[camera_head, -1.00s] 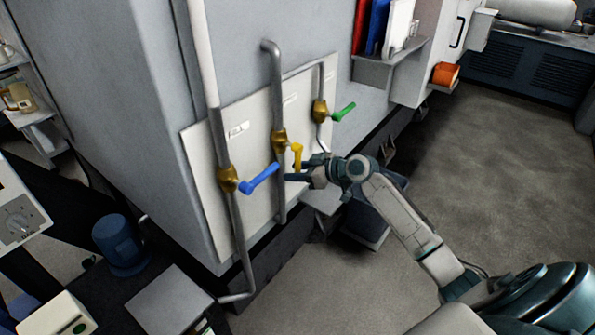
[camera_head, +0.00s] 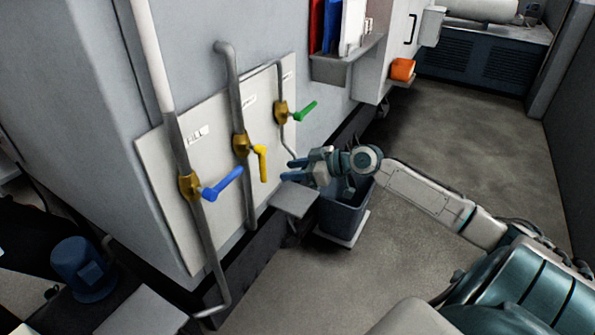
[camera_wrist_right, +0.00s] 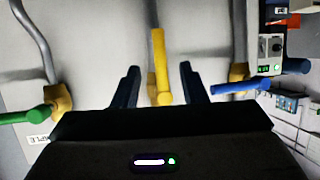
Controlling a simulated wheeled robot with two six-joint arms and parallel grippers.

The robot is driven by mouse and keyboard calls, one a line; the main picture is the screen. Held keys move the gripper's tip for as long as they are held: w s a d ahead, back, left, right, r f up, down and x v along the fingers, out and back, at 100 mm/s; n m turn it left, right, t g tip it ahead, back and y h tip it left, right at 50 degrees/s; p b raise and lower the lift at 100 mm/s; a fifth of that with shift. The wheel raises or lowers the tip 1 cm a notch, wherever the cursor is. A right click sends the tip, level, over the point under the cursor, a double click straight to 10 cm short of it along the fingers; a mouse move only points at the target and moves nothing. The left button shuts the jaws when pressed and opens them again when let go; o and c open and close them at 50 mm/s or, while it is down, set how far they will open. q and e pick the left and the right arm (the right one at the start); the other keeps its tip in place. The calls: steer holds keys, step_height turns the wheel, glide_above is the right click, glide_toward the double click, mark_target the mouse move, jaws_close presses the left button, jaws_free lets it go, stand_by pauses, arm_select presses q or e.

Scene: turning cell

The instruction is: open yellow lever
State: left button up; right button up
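The yellow lever (camera_head: 262,163) hangs pointing downward from a brass valve (camera_head: 241,144) on the middle grey pipe, in front of a white wall panel. My right gripper (camera_head: 288,170) is open and empty, just right of the lever in the head view, with a gap between them. In the right wrist view the yellow lever (camera_wrist_right: 160,65) appears between the two spread fingers (camera_wrist_right: 160,85), with no contact visible. My left gripper is not in view.
A blue lever (camera_head: 222,184) sits on the left pipe and a green lever (camera_head: 305,111) on the right pipe, both near the yellow one. A grey shelf (camera_head: 294,198) and a bin (camera_head: 342,212) are below my right gripper. Open floor lies to the right.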

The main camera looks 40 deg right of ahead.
steer(key=shift+s+d+r, duration=0.2)
steer(key=shift+s+d, duration=0.05)
steer(key=shift+s, duration=0.15)
stand_by(0.4)
